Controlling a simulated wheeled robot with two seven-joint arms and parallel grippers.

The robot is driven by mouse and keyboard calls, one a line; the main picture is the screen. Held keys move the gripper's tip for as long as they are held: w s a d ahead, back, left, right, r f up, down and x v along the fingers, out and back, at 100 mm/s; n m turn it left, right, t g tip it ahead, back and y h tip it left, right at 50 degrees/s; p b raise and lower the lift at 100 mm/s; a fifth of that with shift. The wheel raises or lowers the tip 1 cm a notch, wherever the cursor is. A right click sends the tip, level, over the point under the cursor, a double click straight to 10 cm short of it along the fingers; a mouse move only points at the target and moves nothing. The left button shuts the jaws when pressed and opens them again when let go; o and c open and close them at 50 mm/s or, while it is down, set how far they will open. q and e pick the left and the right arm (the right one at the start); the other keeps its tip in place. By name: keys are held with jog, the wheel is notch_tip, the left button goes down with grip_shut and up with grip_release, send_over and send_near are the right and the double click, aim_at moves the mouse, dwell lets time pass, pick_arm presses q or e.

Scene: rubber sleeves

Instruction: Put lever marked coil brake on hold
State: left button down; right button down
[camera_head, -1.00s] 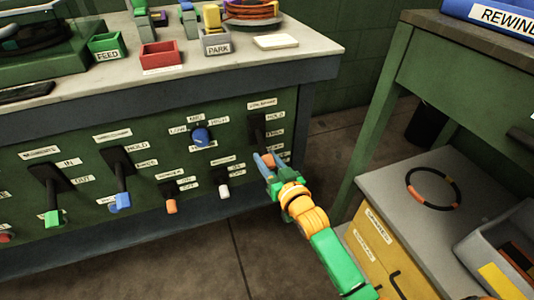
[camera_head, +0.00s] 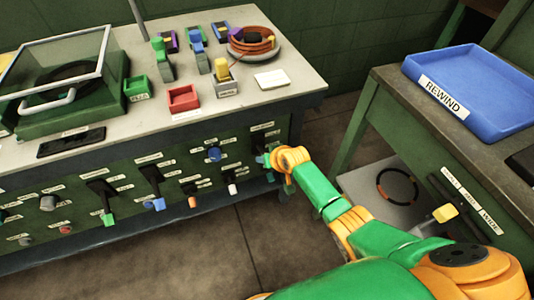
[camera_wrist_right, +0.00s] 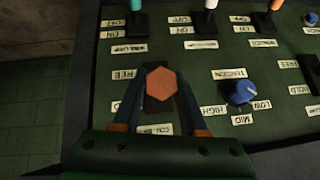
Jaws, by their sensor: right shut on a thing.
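The coil brake lever's orange hexagonal knob (camera_wrist_right: 161,84) shows end-on in the right wrist view, over its dark slot plate. A partly hidden label (camera_wrist_right: 158,130) reading "COIL B…" sits below it; this view is upside down. My right gripper (camera_wrist_right: 161,100) is shut on the knob, one finger on each side. In the head view my right gripper (camera_head: 274,158) is at the right end of the green panel, in front of the lever's black plate (camera_head: 258,141). It hides the knob there, so the lever's exact stop is hard to tell. My left gripper is out of view.
A blue tension knob (camera_head: 214,154) is left of the lever. Other levers, with blue (camera_head: 159,204) and green (camera_head: 108,219) tips, hang farther left. A green side table with a blue REWIND tray (camera_head: 472,90) stands at the right. Open floor lies in front.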

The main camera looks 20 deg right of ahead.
jog(key=shift+w+r+g+p, duration=0.2)
jog(key=shift+r+g, duration=0.2)
jog(key=shift+g, duration=0.05)
jog(key=shift+w+r+g+p, duration=0.15)
jog(key=shift+r+g+p, duration=0.05)
jog(key=shift+r+g, duration=0.2)
jog(key=shift+w, duration=0.1)
jog(key=shift+c, duration=2.2)
grip_release()
jog(key=p+v, duration=0.4)
jog(key=v, duration=0.2)
jog(key=shift+w+r, duration=0.1)
jog(key=shift+s+r+p, duration=0.35)
jog(key=shift+r, duration=0.1)
